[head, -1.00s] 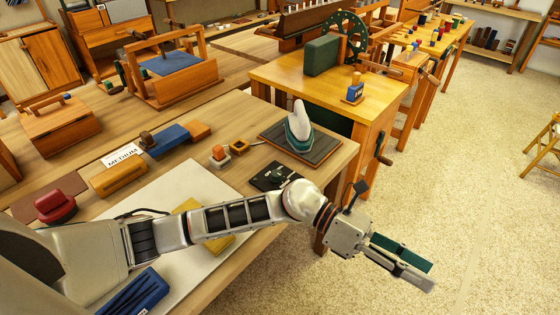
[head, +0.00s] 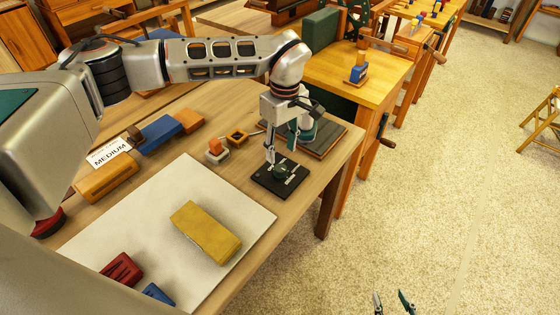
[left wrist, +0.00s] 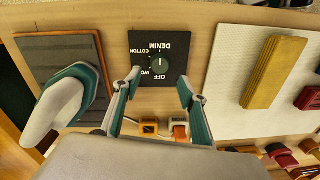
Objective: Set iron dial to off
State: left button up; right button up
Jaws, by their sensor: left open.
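The iron dial is a small dark green knob (left wrist: 160,62) on a black plate (left wrist: 178,38), lettered OFF, COTTON, DENIM and a partly hidden word starting "WO". In the head view the plate (head: 262,180) lies near the table's right end. I cannot tell for sure which word the knob's mark points to. My left gripper (left wrist: 159,80) points down over the plate, its fingers apart, with the knob between and just beyond the tips in the wrist view; it also shows in the head view (head: 281,150). My right gripper (head: 391,298) shows only its separated fingertips at the bottom.
The white and teal iron (left wrist: 60,105) stands on a dark board (left wrist: 30,52) beside the plate. A white sheet (head: 165,215) with a yellow block (head: 205,233) lies on the other side. Small orange-topped blocks (head: 216,150) sit close by.

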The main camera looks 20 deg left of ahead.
aim_at(281, 168)
pick_arm(q)
notch_tip(281, 168, down, 6)
jog(key=shift+s+f, duration=0.15)
jog(key=shift+f, duration=0.1)
jog(key=c, duration=1.1)
